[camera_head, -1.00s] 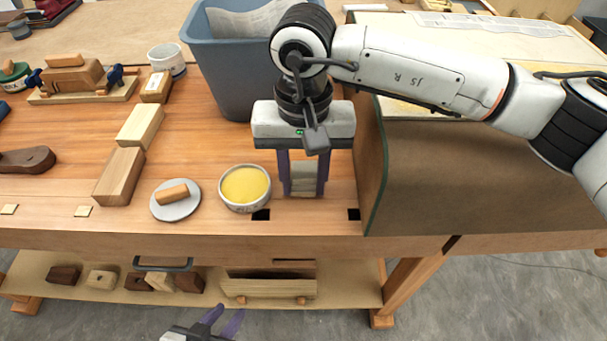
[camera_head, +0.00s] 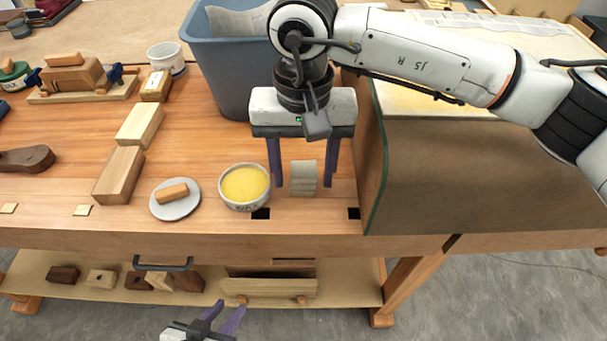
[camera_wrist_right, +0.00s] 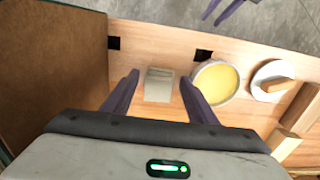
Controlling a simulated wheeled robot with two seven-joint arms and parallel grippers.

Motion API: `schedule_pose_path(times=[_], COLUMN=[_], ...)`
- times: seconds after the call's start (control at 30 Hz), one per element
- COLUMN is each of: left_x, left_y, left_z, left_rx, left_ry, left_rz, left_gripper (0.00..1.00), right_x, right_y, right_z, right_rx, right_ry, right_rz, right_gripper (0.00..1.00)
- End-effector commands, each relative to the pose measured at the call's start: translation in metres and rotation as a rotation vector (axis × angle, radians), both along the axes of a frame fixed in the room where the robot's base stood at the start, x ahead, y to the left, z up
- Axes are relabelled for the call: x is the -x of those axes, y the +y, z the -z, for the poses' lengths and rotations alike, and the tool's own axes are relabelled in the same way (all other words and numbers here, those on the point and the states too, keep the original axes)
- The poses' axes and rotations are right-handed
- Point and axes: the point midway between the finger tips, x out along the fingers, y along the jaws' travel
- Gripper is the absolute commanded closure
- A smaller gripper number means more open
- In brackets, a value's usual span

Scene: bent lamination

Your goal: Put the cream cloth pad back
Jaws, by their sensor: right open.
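The cream cloth pad (camera_head: 303,178) lies on the wooden bench, to the right of the tin of yellow wax. It also shows in the right wrist view (camera_wrist_right: 158,85). My right gripper (camera_head: 304,184) is open above the bench, with one finger on each side of the pad and a gap on both sides. My left gripper (camera_head: 222,318) is low at the bottom of the head view, in front of the bench, with its purple fingers spread and nothing between them.
The round tin of yellow wax (camera_head: 244,187) stands just left of the pad. A grey lid with a wooden handle (camera_head: 175,199) is further left. A blue-grey bin (camera_head: 222,75) stands behind. A brown curved panel (camera_head: 450,165) rises close on the right. Square holes mark the bench's front.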

Motion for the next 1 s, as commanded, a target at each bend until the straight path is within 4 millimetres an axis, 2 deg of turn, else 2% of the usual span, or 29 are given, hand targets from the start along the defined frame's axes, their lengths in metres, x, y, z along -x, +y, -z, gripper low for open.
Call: schedule_pose_path(times=[0.2, 0.43, 0.63, 1.0], left_x=[0.001, 0.001, 0.001, 0.000], left_y=[0.000, 0.000, 0.000, -0.001], left_z=[0.006, 0.007, 0.006, 0.005], left_rx=[-0.002, -0.002, -0.001, 0.000], left_ry=[0.005, 0.006, 0.004, 0.002], left_rz=[0.001, 0.003, 0.002, 0.003], left_gripper=[0.69, 0.69, 0.69, 0.69], right_x=[0.000, 0.000, 0.000, 0.000], right_y=[0.000, 0.000, 0.000, 0.000], right_z=[-0.049, -0.089, -0.101, -0.102], right_rx=[0.000, 0.001, 0.002, 0.002], right_ry=[-0.004, -0.002, 0.001, 0.001], right_rz=[-0.001, -0.002, -0.002, -0.002], right_gripper=[0.47, 0.47, 0.47, 0.47])
